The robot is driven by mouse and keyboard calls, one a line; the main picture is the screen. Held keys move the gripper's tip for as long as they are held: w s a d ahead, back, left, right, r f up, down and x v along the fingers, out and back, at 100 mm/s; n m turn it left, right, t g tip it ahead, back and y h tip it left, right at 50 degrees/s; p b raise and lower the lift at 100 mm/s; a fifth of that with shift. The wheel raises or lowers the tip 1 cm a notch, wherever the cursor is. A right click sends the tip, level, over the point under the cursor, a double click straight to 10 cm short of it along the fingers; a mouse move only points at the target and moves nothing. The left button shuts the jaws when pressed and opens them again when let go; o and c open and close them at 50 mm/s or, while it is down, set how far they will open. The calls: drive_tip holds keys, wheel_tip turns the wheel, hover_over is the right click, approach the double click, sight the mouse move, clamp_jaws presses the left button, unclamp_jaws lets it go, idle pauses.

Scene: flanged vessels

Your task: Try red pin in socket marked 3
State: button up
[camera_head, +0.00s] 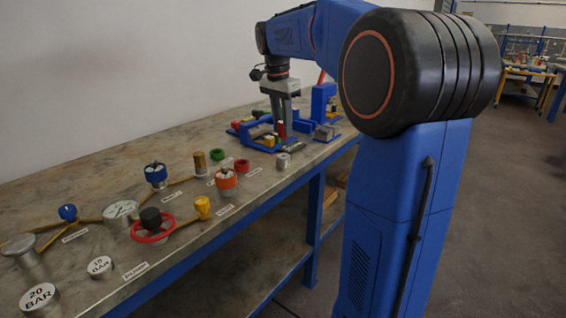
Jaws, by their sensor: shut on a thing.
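My gripper (280,114) points down over the blue fixtures at the far end of the bench. It is shut on a small red piece, which looks like the red pin (281,129), held upright between the fingers. The pin's lower end is close to a blue tray (258,146) with several small coloured pieces in it. I cannot tell whether the pin touches anything below. No socket marked 3 can be made out at this size.
A blue upright block (322,101) stands right of my gripper, close by. A grey block (324,133) sits in front of it.

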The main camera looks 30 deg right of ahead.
drive_tip(key=shift+r, duration=2)
drive_tip(key=shift+w+d, duration=0.1)
